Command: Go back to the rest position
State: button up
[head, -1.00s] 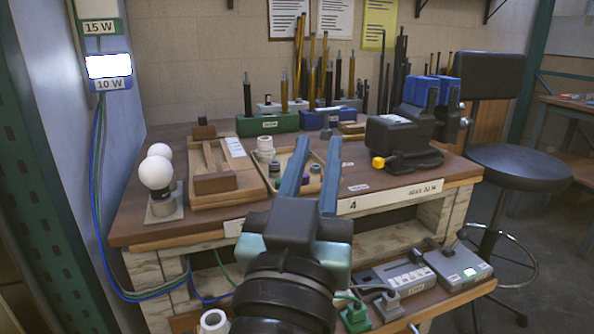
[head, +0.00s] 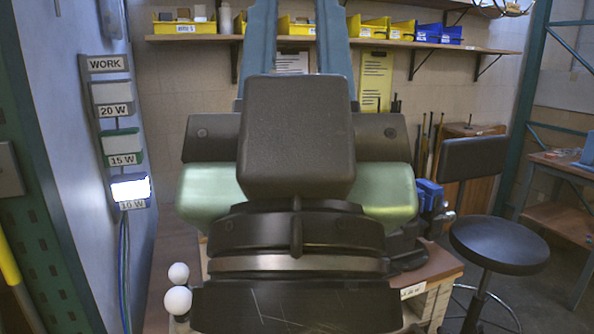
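My gripper (head: 297,35) is raised close to the camera, with its body filling the middle of the head view. Its two blue-grey fingers point up and stand apart, with nothing seen between them; their tips are cut off at the top edge. It hides most of the workbench (head: 440,264) and the parts on it. Two white bulbs (head: 178,300) show at the bench's left end.
A shelf (head: 500,50) with yellow and blue bins runs along the back wall. A wattage sign panel (head: 120,150) hangs at left, its lowest plate lit. A black stool (head: 498,245) stands right of the bench, with bare floor around it.

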notch_tip(320, 180, up, 14)
jog(key=p, duration=1.2)
jog(key=shift+r, duration=0.2)
